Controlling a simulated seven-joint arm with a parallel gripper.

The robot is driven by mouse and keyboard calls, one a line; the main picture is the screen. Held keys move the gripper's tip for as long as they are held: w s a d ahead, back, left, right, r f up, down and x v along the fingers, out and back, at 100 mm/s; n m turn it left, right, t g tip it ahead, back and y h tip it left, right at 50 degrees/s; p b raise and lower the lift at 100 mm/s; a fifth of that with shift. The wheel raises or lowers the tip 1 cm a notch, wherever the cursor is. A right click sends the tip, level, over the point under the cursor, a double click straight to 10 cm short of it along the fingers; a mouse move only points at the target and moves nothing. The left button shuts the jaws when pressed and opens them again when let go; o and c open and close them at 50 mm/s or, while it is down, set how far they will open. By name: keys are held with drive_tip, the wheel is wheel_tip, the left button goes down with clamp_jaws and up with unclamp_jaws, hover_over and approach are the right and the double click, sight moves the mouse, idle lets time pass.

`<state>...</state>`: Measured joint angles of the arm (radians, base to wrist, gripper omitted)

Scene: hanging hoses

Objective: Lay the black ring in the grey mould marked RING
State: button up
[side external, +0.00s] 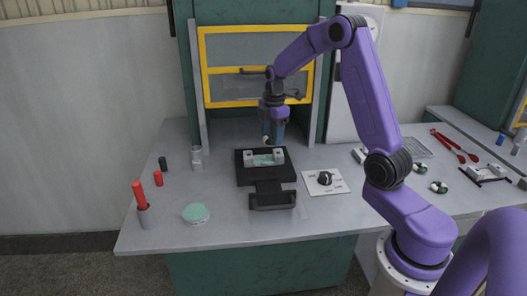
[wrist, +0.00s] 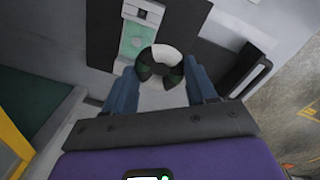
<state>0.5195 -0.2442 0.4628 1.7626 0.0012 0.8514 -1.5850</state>
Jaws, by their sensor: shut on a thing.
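My gripper (wrist: 162,82) has its blue fingers shut on a ring (wrist: 143,70), dark with a white part on its far side in the wrist view. In the side external view my gripper (side external: 272,142) points down just above a grey mould (side external: 279,157) with a green middle. The mould sits on a black sliding plate (side external: 246,178). In the wrist view the mould (wrist: 130,42) lies beyond the ring, which covers part of it. The ring appears above the mould, not in it. No RING marking is legible.
A white card with a black knob (side external: 325,178) is right of the plate. A green disc (side external: 196,213), a glass jar (side external: 196,158) and red cylinders stand left. Similar dark-and-white rings (side external: 438,187) and red tongs (side external: 455,145) lie right. A yellow-framed guard (side external: 208,70) stands behind.

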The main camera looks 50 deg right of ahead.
hover_over(263, 158)
drive_tip(key=f, duration=0.5)
drive_tip(key=shift+s+a+f, duration=0.1)
drive_tip(key=shift+s+f, duration=0.2)
drive_tip(key=shift+w+f, duration=0.1)
drive_tip(key=shift+f, duration=1.55)
drive_tip(key=shift+f, duration=0.15)
drive_tip(key=o, duration=1)
drive_tip(key=shift+o, duration=0.2)
